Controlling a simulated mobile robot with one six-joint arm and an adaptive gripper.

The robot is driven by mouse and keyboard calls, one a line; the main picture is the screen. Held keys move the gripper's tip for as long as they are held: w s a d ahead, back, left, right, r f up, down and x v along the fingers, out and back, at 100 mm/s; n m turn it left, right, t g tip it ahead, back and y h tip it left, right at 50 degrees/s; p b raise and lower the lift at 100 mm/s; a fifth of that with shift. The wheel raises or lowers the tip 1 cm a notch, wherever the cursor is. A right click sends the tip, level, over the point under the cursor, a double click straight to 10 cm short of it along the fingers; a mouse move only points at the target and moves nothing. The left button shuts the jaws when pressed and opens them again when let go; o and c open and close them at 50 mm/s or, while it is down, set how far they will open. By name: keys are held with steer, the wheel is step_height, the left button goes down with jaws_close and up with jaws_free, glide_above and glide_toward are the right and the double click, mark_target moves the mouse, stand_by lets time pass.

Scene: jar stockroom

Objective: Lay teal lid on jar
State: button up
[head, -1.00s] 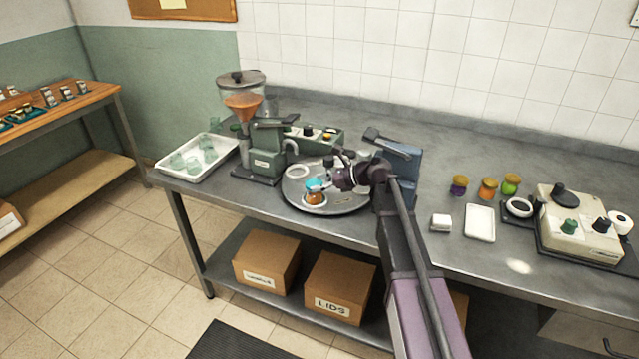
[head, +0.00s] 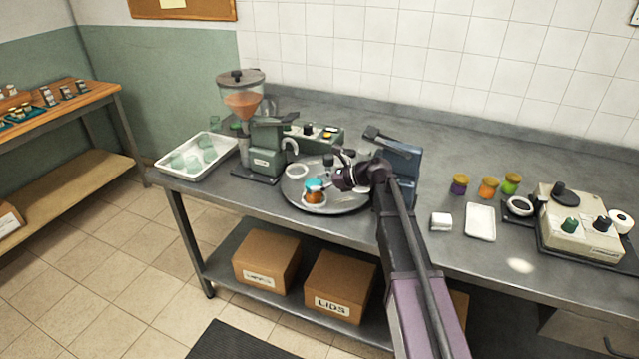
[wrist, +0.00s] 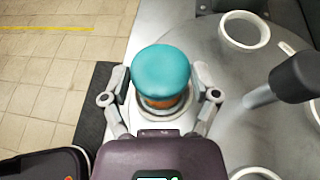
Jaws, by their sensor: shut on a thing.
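The teal lid (wrist: 162,70) is between the two fingers of my gripper (wrist: 163,85) in the wrist view, and my gripper is shut on it. The lid also shows as a small teal spot in the head view (head: 314,184). The jar (wrist: 165,102), with orange contents, is directly below the lid and mostly hidden by it; in the head view the jar (head: 315,198) stands on the round turntable (head: 345,206). The lid looks level over the jar. I cannot tell whether the lid touches the jar's rim.
White rings (wrist: 244,32) mark other places on the turntable. A grinder with a hopper (head: 242,105) and a white tray of green jars (head: 170,170) stand to the left. Several filled jars (head: 488,188) and a beige machine (head: 580,225) are to the right.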

steer(key=o, duration=0.6)
steer(key=shift+r, duration=0.15)
steer(key=shift+r+p, duration=3.4)
steer(key=shift+p, duration=0.15)
